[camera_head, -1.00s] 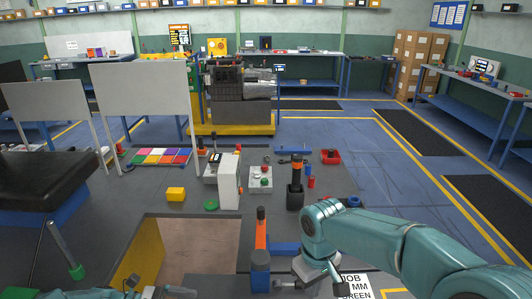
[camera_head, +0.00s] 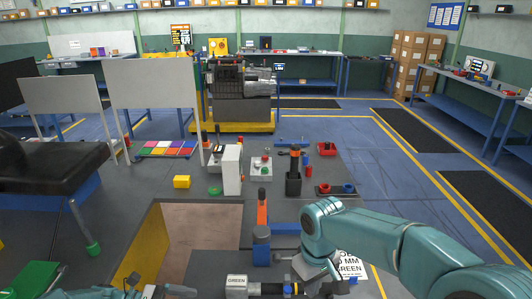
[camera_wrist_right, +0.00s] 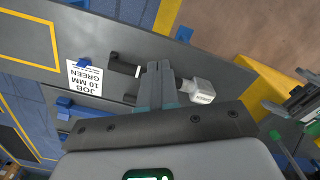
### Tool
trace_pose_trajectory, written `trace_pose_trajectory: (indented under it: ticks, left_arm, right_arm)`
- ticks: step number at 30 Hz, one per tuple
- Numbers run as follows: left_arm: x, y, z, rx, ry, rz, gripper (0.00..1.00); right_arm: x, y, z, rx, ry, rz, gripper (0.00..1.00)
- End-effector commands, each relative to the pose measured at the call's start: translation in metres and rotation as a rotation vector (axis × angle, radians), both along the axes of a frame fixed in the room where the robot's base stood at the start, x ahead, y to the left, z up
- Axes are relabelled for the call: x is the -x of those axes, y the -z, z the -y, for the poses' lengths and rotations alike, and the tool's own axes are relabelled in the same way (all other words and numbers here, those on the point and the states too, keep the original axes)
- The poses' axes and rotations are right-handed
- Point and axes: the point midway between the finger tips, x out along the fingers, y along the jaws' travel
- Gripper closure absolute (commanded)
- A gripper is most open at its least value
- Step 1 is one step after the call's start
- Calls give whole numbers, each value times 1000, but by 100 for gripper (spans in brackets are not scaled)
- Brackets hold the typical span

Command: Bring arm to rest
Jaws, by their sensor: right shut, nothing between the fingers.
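My right arm (camera_head: 410,245) is teal and reaches in from the right in the head view, bent down near the bottom centre. My right gripper (camera_wrist_right: 155,72) shows in the right wrist view, its grey fingers together and empty, above a dark grey surface.
An open pit (camera_head: 195,225) with a yellow side lies left of the right arm. A job sign (camera_head: 350,265) lies by the wrist. A black padded bench (camera_head: 50,165) is at the left.

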Motion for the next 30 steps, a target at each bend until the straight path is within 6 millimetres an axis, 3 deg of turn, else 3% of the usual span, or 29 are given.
trace_pose_trajectory:
  ticks: [4,11,17,23,27,30]
  left_arm:
    - [-1,0,1,0,1,0,6]
    - [18,59,29,-168,47,4,6]
    - [51,117,51,-355,133,51,6]
    - [111,193,69,-613,324,207,6]
    - [166,247,74,-818,562,485,6]
    - [194,265,77,-906,712,733,6]
  right_arm:
    - [-1,0,1,0,1,-1,100]
    - [7,66,-2,-64,33,-25,100]
    - [25,130,-4,-136,86,-46,100]
    - [67,221,-4,-235,205,-79,100]
    - [122,299,-1,-312,372,-101,100]
    - [162,337,4,-342,499,-102,100]
